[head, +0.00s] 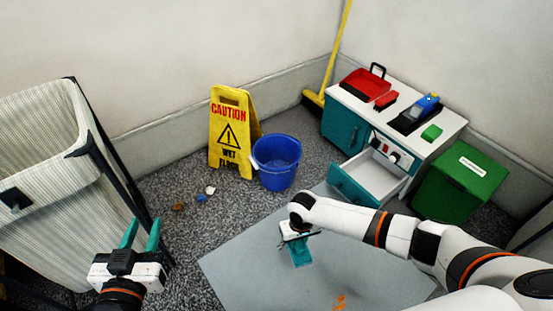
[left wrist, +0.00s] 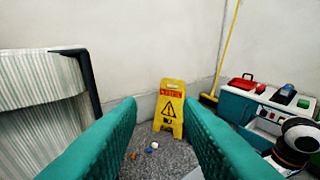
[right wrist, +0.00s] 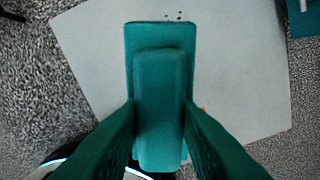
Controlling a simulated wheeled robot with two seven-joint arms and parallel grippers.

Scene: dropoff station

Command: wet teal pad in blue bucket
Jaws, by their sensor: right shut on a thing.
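The teal pad (right wrist: 160,38), with a raised teal block along its middle, lies between the fingers of my right gripper (right wrist: 160,125) in the right wrist view. My right gripper is shut on it, over the grey mat. In the head view my right gripper (head: 300,250) points down, and its teal fingers and the pad are hard to tell apart. The blue bucket (head: 277,165) stands upright on the floor beyond the mat, apart from both grippers. My left gripper (head: 142,235) is open and empty at the lower left; its spread fingers show in the left wrist view (left wrist: 160,125).
A yellow caution sign (head: 229,135) stands left of the bucket. Small litter (head: 202,197) lies on the carpet. A white-topped cabinet (head: 443,133) has an open drawer (head: 365,178), with a green bin (head: 462,180) beside it. A striped hamper (head: 45,200) stands left. Orange bits (head: 340,302) lie on the grey mat (head: 235,265).

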